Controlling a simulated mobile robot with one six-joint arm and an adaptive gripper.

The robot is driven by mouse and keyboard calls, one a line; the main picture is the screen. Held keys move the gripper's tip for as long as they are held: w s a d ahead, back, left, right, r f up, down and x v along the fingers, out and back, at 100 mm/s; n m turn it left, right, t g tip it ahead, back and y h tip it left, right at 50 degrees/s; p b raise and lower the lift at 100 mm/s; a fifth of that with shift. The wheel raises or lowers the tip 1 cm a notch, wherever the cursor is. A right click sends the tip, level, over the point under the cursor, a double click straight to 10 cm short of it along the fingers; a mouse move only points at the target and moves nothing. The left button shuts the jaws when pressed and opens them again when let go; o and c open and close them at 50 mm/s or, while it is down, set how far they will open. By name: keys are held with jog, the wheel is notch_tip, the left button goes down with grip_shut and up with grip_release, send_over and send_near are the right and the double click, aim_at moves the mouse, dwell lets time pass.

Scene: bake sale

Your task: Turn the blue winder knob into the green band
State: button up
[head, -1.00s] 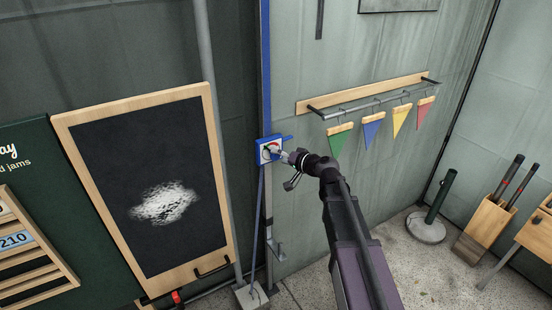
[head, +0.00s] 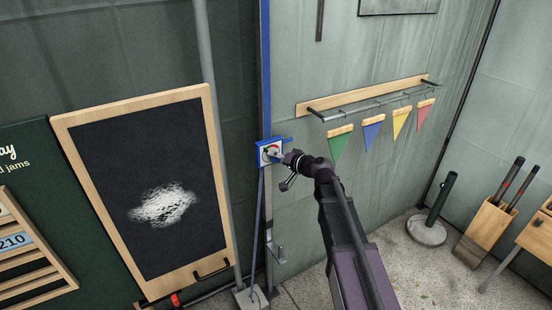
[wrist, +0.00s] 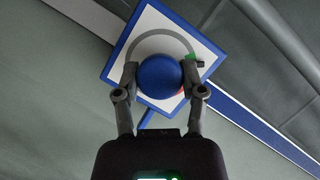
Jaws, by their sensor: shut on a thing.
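The blue winder knob (wrist: 159,77) is round and sits on a white square dial plate (wrist: 126,60) with a blue border. My gripper (wrist: 159,84) is shut on the knob, one finger on each side. The plate carries a grey arc with a small green band (wrist: 193,57) at the knob's upper right in the wrist view, and a dark mark beside it. A bit of red shows at the knob's lower right. In the head view the winder plate (head: 263,148) is fixed to a blue post, and my gripper (head: 274,154) covers part of it.
A framed chalkboard (head: 150,130) with a white smudge stands left of the post. A rail (head: 370,106) with several coloured pennants hangs on the wall to the right. A green post (head: 438,200) and a wooden box (head: 487,225) stand on the floor.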

jog(key=shift+f+m+b, duration=0.15)
jog(key=shift+m+b, duration=0.15)
jog(key=shift+b, duration=0.05)
jog(key=shift+m+y, duration=0.4)
jog(key=o, duration=1.2)
jog(key=shift+c, duration=0.2)
jog(key=shift+r+n, duration=0.2)
jog(key=shift+n, duration=0.1)
jog(key=shift+n+h+p, duration=0.4)
jog(key=shift+p, duration=0.15)
jog(key=p+v, duration=0.2)
jog(key=v, duration=1.1)
jog(key=shift+s+d+p, duration=0.25)
jog(key=shift+p, duration=0.15)
